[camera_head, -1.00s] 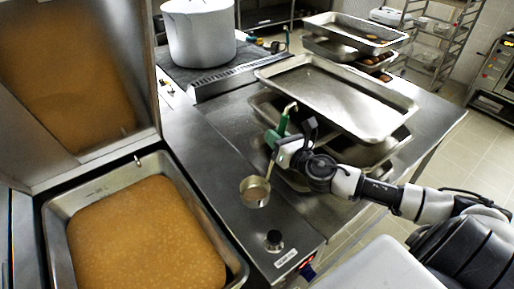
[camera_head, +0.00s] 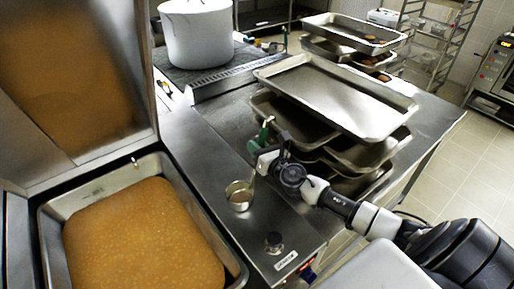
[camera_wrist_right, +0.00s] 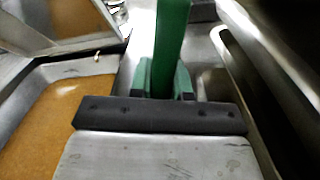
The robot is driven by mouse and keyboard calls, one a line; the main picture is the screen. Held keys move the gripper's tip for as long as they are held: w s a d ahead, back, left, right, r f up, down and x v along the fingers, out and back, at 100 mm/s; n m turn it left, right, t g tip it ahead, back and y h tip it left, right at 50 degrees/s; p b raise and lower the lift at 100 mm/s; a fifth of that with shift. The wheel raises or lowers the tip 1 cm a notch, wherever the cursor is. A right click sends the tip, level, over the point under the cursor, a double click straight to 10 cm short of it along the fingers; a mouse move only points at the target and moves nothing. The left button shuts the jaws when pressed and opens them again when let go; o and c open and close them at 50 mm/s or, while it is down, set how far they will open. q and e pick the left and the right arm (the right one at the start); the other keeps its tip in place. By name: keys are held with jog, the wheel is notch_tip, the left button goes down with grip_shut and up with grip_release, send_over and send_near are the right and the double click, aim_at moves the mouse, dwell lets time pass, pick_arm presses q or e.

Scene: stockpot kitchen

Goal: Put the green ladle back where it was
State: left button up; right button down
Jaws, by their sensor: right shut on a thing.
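The green ladle has a green handle (camera_head: 264,134) with a hooked metal end, and a round metal bowl (camera_head: 240,195) at the bottom. My right gripper (camera_head: 264,155) is shut on the handle, which stands roughly upright. In the right wrist view the green handle (camera_wrist_right: 172,45) rises between the gripper's fingers (camera_wrist_right: 165,85). The bowl is over the steel counter (camera_head: 205,160), right of the pan of orange-brown food (camera_head: 140,240). I cannot tell whether it touches the counter. My left gripper is not in view.
Stacked steel trays (camera_head: 335,95) stand on the counter right of the ladle, close behind my gripper. A large white pot (camera_head: 197,35) stands on the stove at the back. A black knob (camera_head: 273,241) is near the front. Bare counter lies left of the trays.

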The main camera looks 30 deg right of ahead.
jog(key=shift+f, duration=0.15)
jog(key=c, duration=1.1)
grip_release()
jog(key=shift+s+d+r+b, duration=0.15)
jog(key=shift+s+b, duration=0.35)
jog(key=shift+s, duration=1.5)
jog(key=shift+s+d+b, duration=0.15)
jog(key=shift+s+b, duration=0.35)
jog(key=shift+s, duration=1.55)
jog(key=shift+s+d+r+b, duration=0.15)
jog(key=shift+s+b, duration=0.35)
jog(key=shift+s, duration=1.5)
jog(key=shift+f, duration=0.15)
